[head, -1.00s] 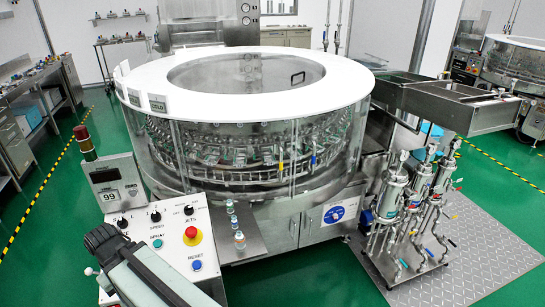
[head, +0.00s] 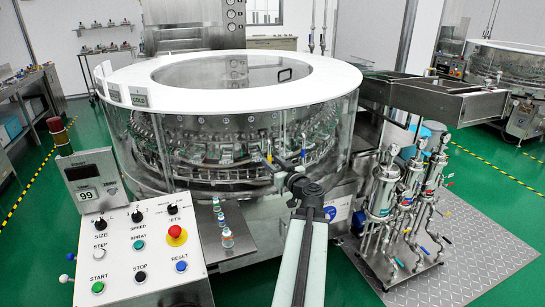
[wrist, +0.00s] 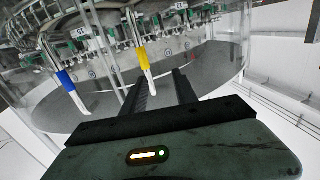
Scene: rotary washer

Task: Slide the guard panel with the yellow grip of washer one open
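The round washer with a white top ring (head: 130,78) and clear side panels stands at the centre of the head view. On its front is the yellow grip (head: 268,158); it also shows in the wrist view (wrist: 143,56) as a yellow-banded bar with a pale end. A blue grip (wrist: 66,80) is on the neighbouring panel. My gripper (head: 286,162) is raised at the washer's front, close to both grips. In the wrist view, my gripper's (wrist: 161,74) two dark fingers are apart, with the yellow grip near the left finger. Contact cannot be told.
A control panel (head: 120,230) stands at front left, with a small shelf of vials (head: 227,238) beside it. Pumps (head: 382,190) stand on a metal floor plate at right. A steel conveyor (head: 460,105) extends from the washer's right side.

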